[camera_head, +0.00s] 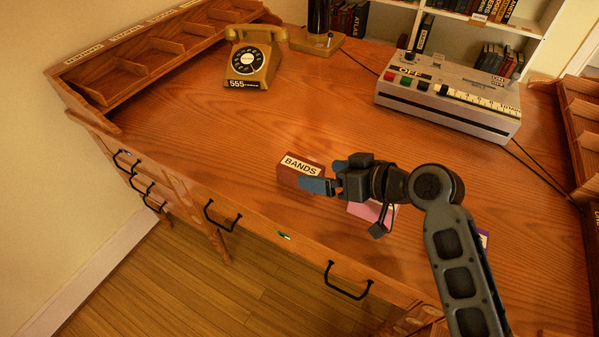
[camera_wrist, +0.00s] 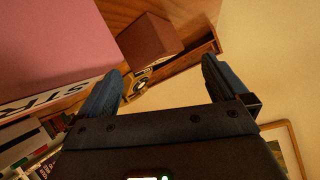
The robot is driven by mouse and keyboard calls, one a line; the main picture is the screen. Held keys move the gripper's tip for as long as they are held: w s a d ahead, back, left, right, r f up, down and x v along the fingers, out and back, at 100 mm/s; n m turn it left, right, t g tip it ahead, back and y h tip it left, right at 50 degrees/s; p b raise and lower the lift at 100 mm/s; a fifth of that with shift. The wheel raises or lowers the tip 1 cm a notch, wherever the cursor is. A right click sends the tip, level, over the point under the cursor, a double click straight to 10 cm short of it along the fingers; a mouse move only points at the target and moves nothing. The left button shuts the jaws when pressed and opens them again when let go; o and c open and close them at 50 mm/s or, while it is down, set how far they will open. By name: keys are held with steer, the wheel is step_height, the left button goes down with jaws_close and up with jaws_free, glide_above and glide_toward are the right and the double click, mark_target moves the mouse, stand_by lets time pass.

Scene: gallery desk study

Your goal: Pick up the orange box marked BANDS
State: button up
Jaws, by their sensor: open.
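The orange-brown box marked BANDS (camera_head: 289,178) stands on the wooden desk near its front edge, with its white label on top. My gripper (camera_head: 319,175) is open at the right end of the box, and its near blue finger covers part of the box's front lower side. In the wrist view, the box (camera_wrist: 150,38) shows as a plain reddish block ahead of the gap between the fingertips (camera_wrist: 163,66), nearer the left finger. I cannot tell whether either finger touches it. The box's right end is partly hidden in the head view.
A pink box (camera_head: 368,212) stands partly hidden beneath my gripper; it fills the wrist view's upper left (camera_wrist: 45,45). A yellow telephone (camera_head: 252,65), a grey machine (camera_head: 450,98) and a wooden tray rack (camera_head: 150,55) stand farther back. The desk left of the BANDS box is clear.

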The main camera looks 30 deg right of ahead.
mark_target(311, 171)
steer(key=shift+d+p+x, duration=0.15)
steer(key=shift+x, duration=1.25)
steer(key=shift+d+p+x, duration=0.1)
steer(key=shift+p+x, duration=0.05)
steer(key=shift+x, duration=1.2)
steer(key=shift+w, duration=0.1)
steer(key=shift+c, duration=0.4)
steer(key=c, duration=1.1)
